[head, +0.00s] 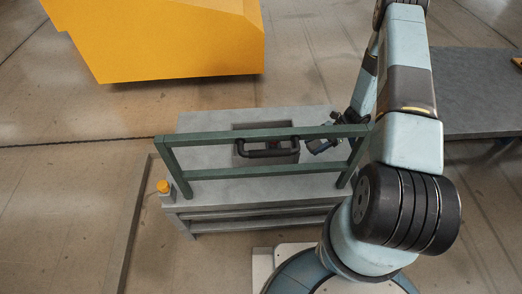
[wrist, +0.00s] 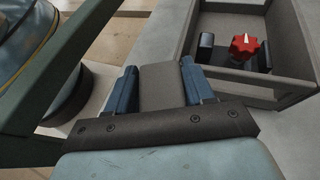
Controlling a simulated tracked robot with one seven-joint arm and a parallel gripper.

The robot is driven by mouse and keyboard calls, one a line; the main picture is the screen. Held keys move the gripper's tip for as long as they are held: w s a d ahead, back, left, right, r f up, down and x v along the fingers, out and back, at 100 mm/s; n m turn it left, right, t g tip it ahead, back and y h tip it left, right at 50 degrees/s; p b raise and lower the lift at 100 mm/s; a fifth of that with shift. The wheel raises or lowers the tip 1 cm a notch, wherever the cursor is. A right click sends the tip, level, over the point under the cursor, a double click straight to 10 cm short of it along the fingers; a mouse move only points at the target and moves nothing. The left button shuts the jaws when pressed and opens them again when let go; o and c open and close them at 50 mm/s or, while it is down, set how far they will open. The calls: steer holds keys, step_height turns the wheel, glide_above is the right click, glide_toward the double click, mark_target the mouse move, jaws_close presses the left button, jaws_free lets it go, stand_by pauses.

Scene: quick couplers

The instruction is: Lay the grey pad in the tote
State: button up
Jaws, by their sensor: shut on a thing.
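My gripper (wrist: 160,85) is shut on the grey pad (wrist: 160,88), which sits between its two blue fingers in the wrist view. In the head view my gripper (head: 324,146) is over the right part of the grey bench; the pad cannot be made out there. An open grey box (wrist: 278,92), apparently the tote, lies ahead and right of the fingers in the wrist view. It holds a red knob (wrist: 243,47) and dark parts. In the head view the box (head: 285,159) is left of my gripper. The pad is outside it.
A green rail frame (head: 260,173) stands along the near side of the bench (head: 205,158). A black handle (head: 268,153) shows at the box. An orange button (head: 163,186) is at the bench's left. A large yellow machine (head: 170,40) stands behind; another table (head: 475,90) is at right.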

steer(key=s+a+r+m+t+y, duration=0.1)
steer(key=s+a+r+m+t, duration=0.15)
steer(key=a, duration=0.65)
steer(key=s+a+r+m+t, duration=0.1)
steer(key=a+r+m+t, duration=0.15)
steer(key=a, duration=0.75)
glide_above(243, 150)
steer(key=s+d, duration=0.1)
steer(key=s, duration=0.3)
steer(key=shift+n, duration=0.4)
step_height(243, 150, down, 8)
steer(key=shift+w+a+f, duration=0.2)
steer(key=shift+a+f, duration=0.15)
steer(key=shift+f, duration=0.2)
steer(key=shift+w+f, duration=0.1)
steer(key=shift+f, duration=1.45)
steer(key=shift+f, duration=0.6)
steer(key=o, duration=1)
